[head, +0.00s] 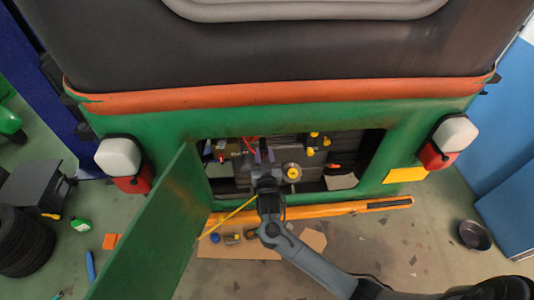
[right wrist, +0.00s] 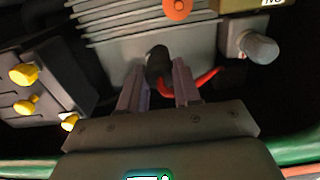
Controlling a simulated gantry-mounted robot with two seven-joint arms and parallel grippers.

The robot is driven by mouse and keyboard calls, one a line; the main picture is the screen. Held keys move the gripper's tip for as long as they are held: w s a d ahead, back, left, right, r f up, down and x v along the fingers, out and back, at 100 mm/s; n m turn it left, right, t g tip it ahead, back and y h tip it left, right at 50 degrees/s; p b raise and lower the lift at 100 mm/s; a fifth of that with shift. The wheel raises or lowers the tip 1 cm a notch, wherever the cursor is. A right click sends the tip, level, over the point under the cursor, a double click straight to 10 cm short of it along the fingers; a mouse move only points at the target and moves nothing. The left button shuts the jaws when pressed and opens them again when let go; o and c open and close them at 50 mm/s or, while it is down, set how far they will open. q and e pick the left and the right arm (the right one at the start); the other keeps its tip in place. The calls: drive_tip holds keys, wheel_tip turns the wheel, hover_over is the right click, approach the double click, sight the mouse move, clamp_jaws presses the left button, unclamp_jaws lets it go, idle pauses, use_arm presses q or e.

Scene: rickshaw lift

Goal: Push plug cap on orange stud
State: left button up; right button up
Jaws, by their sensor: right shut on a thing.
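My right gripper (head: 264,157) reaches into the open engine bay in the head view. In the right wrist view its fingers (right wrist: 159,88) are shut on a black plug cap (right wrist: 157,62). A red lead (right wrist: 204,78) runs from beside the cap to the right. In the head view the cap is too small and too hidden to make out. My left gripper is not in view.
A ribbed grey engine block (right wrist: 120,30) lies beyond the fingers. A dark box with several yellow knobs (right wrist: 24,75) is at left and a grey round fitting (right wrist: 258,47) at right. The green door (head: 150,235) hangs open left of the bay. A yellow rod (head: 228,217) slants beside my arm.

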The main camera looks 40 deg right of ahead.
drive_tip(key=w+a+f+b, duration=0.1)
drive_tip(key=a+f+b, duration=0.3)
drive_tip(key=f, duration=0.1)
idle(0.7)
drive_tip(key=shift+w+d, duration=0.25)
idle(0.6)
drive_tip(key=shift+b+x, duration=0.45)
drive_tip(key=shift+x, duration=0.3)
drive_tip(key=shift+w+d+b, duration=0.3)
drive_tip(key=shift+w+d, duration=0.05)
drive_tip(key=shift+w, duration=0.2)
drive_tip(key=shift+b+x, duration=0.45)
drive_tip(key=shift+x, duration=0.45)
drive_tip(key=shift+w+d, duration=0.25)
drive_tip(key=shift+w, duration=0.05)
idle(0.4)
idle(0.5)
